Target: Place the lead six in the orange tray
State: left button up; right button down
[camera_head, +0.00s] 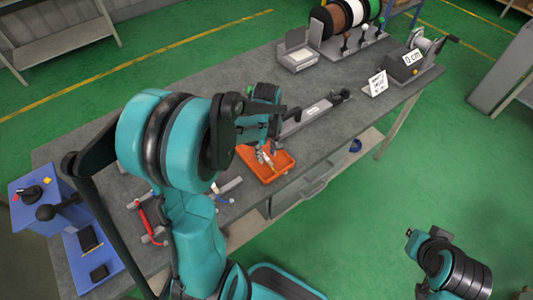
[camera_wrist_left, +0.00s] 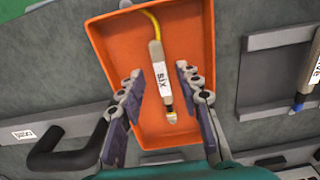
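Lead six (camera_wrist_left: 159,76) has a pale body, a label reading "SIX", a yellow cable and a yellow-banded tip. It shows over the floor of the orange tray (camera_wrist_left: 208,30), between my left gripper's fingers (camera_wrist_left: 160,97), with a gap on each side. The fingers are open, and their dark tips reach over the tray. In the head view my left gripper (camera_head: 265,152) is over the orange tray (camera_head: 284,172), partly hidden by my arm. Whether the lead rests fully on the tray floor is hard to tell. My right arm shows at lower right; its gripper cannot be made out.
Another lead (camera_wrist_left: 306,80) with a blue band lies right of the tray. A black handle (camera_wrist_left: 62,158) is at its left. On the grey bench stand wire spools (camera_head: 340,14), a crank device (camera_head: 412,65) and a red-handled tool (camera_head: 150,222). A blue box (camera_head: 38,200) is at left.

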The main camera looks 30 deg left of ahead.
aim_at(267, 158)
pick_arm(q)
notch_tip(267, 158, up, 10)
jog(key=p, duration=0.3)
jog(key=s+d+r+m+t, duration=0.5)
jog(key=s+d+m+t, duration=0.2)
jog(key=m, duration=0.6)
jog(key=s+d, duration=0.2)
jog(key=d, duration=0.1)
jog(key=shift+s+d+m, duration=0.25)
jog(key=shift+d+m, duration=0.05)
jog(key=shift+r, duration=0.1)
jog(key=shift+f+b, duration=0.45)
jog(key=shift+f, duration=0.15)
